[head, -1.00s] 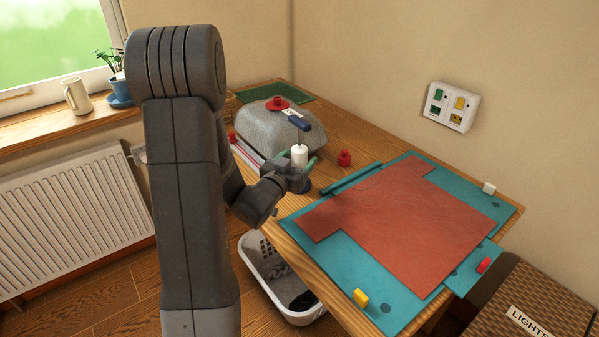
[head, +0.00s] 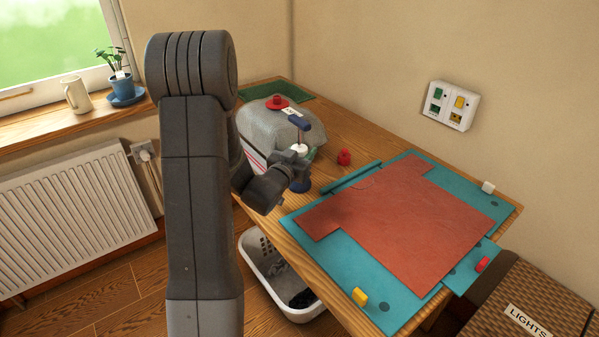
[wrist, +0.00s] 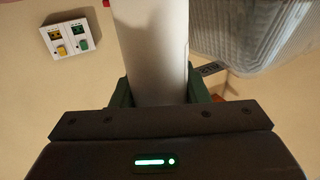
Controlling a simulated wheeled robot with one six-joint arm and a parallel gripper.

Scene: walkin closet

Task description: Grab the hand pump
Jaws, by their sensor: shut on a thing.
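The hand pump (head: 300,149) stands upright near the left edge of the wooden table, with a white body, a blue handle on top and a blue base. My gripper (head: 297,160) is around its body and hides much of the white part in the head view. In the wrist view the pump's white barrel (wrist: 152,45) fills the gap between the green-padded fingers of my gripper (wrist: 157,90), which is shut on it. Whether the base touches the table is hard to tell.
A grey covered box-like thing (head: 262,130) with a red knob is close behind the pump. A small red object (head: 344,157) and a teal mat (head: 350,275) with a red sheet (head: 410,225) lie to the right. A white basket (head: 285,305) is below the table edge.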

